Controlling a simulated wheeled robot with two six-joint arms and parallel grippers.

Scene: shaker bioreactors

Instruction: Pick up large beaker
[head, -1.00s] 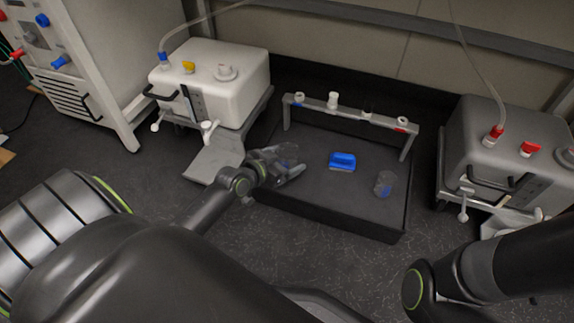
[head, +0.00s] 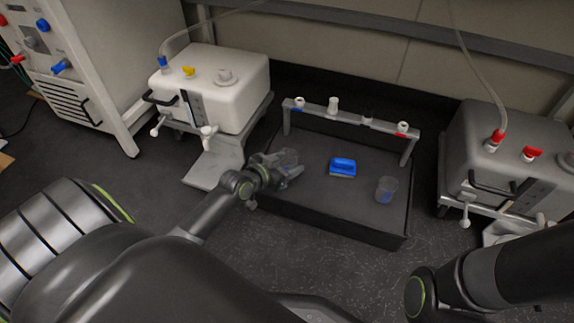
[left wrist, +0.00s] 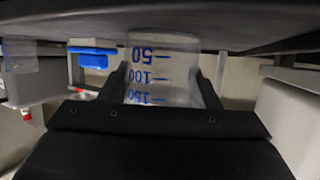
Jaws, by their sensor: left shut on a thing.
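The large beaker (left wrist: 163,70) is clear, with blue marks for 50, 100 and 150. In the left wrist view, which shows the scene upside down, it sits between the two fingers of my left gripper (left wrist: 165,92), which is shut on it. In the head view my left gripper (head: 285,165) is over the left part of the dark tray and mostly hides the beaker. I cannot tell whether its base touches the tray. A smaller clear beaker (head: 386,190) stands at the tray's right. My right gripper is out of view.
A blue block-shaped thing (head: 342,168) lies mid-tray. A grey rack (head: 350,115) with several caps spans the back of the tray (head: 330,228). A white shaker unit (head: 225,95) stands at left and a grey one (head: 490,140) at right.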

